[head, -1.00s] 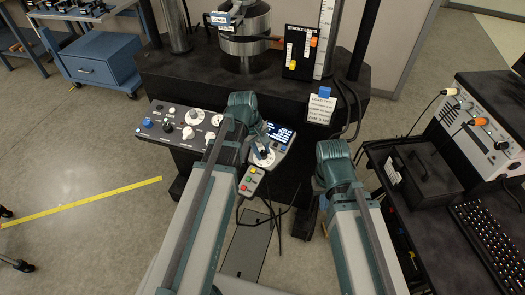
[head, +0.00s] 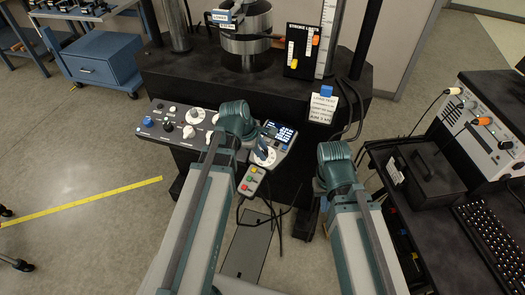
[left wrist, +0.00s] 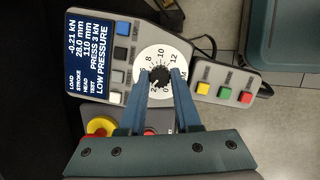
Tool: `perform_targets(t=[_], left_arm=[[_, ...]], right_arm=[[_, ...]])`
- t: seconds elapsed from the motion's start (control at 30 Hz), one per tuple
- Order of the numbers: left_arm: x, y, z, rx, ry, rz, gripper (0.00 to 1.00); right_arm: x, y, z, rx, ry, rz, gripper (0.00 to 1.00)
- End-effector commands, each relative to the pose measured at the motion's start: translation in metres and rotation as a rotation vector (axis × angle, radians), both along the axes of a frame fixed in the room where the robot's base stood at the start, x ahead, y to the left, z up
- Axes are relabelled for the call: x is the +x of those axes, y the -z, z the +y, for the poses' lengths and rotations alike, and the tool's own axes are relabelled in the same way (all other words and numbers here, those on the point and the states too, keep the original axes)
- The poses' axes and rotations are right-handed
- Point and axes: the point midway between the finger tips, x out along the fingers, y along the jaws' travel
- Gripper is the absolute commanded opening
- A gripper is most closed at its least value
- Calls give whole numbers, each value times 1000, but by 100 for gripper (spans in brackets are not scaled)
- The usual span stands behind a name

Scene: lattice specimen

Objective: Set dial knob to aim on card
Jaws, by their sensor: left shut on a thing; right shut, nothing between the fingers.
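My left gripper (head: 262,146) is shut on the black dial knob (left wrist: 157,77), with a finger on either side of it in the left wrist view. The knob stands in the middle of a white numbered dial (left wrist: 148,57) on the grey control panel. The fingers cover part of the scale, and I cannot tell where the knob points. The white card (head: 321,106) hangs on the black machine front to the right; its last line seems to read "AIM 3 kN". My right gripper (head: 325,180) is shut and empty, mostly hidden by its wrist, apart from the panel.
The screen (left wrist: 88,55) reads load -0.21 kN and "LOW PRESSURE". Yellow, green and red buttons (left wrist: 224,93) sit beside the dial, and a red and yellow knob (left wrist: 101,127) is near the left finger. A dark bench with a keyboard (head: 492,240) stands at right.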

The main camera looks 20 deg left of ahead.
Motion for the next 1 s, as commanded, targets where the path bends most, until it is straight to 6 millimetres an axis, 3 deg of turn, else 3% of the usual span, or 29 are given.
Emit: perform_targets(t=[0.6,0.63,0.77,1.0], left_arm=[[-1,0,0,-8,-35,2,0],[-1,0,0,-8,-35,1,35],[0,0,0,-8,-35,1,59],[0,0,0,-8,-35,1,62]], right_arm=[[0,1,0,0,0,0,0],[0,1,0,0,0,0,0],[0,1,0,0,0,0,0],[0,1,0,0,0,0,0]])
